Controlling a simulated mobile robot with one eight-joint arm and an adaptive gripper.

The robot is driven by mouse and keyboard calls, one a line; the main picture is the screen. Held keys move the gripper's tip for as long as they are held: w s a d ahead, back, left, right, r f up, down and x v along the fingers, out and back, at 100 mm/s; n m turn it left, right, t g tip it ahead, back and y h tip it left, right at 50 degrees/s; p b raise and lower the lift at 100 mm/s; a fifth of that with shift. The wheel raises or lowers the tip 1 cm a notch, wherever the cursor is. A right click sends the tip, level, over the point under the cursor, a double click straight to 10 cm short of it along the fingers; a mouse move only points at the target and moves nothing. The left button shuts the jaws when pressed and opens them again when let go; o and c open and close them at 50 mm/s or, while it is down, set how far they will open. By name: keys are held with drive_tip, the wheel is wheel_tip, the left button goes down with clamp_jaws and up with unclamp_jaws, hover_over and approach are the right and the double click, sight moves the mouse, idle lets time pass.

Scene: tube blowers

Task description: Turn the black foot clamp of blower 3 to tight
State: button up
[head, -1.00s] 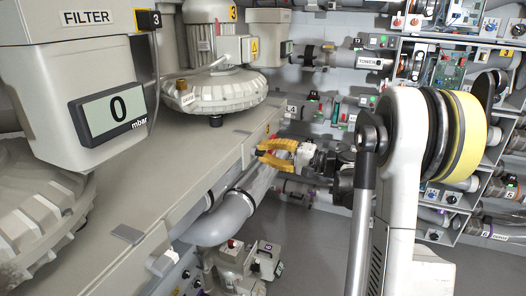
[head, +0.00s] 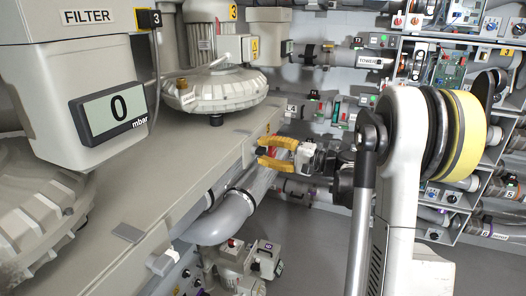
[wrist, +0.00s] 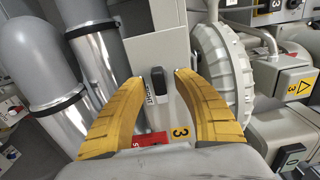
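Blower 3 is a ribbed pale grey housing (head: 218,90) on the long bench in the head view. In the wrist view its ribbed rim (wrist: 222,70) stands right of centre. The black foot clamp (wrist: 157,80) is a small dark lever on a pale plate, beside a small printed label too small to read. My gripper (head: 262,151) has yellow fingers and is at the bench's far end. In the wrist view my gripper (wrist: 155,75) is open, with the clamp showing between its fingertips. I cannot tell any contact. The clamp is not discernible in the head view.
A yellow "3" label (wrist: 180,133) and a red tag (wrist: 150,140) show between the fingers. Thick grey pipes (wrist: 100,70) run at left. The bench top (head: 150,165) is mostly clear. A filter unit with a display (head: 108,113) reading 0 mbar stands near left.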

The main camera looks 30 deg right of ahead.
drive_tip(key=v, duration=1.2)
drive_tip(key=s+a+f+n+g+h, duration=0.1)
drive_tip(key=a+f+g+h, duration=0.15)
drive_tip(key=a, duration=0.75)
drive_tip(key=s+a+f+n+g+h, duration=0.1)
drive_tip(key=a+n+g, duration=0.15)
drive_tip(key=a, duration=0.75)
drive_tip(key=s+a+f+n+g+h, duration=0.1)
drive_tip(key=s+a+f+n+h, duration=0.1)
drive_tip(key=s, duration=0.6)
drive_tip(key=s+a+f+n+g+h, duration=0.1)
drive_tip(key=s+a+n+h, duration=0.3)
drive_tip(key=s, duration=0.4)
drive_tip(key=shift+f+n+h, duration=0.55)
drive_tip(key=shift+f+h, duration=0.2)
drive_tip(key=shift+f, duration=0.1)
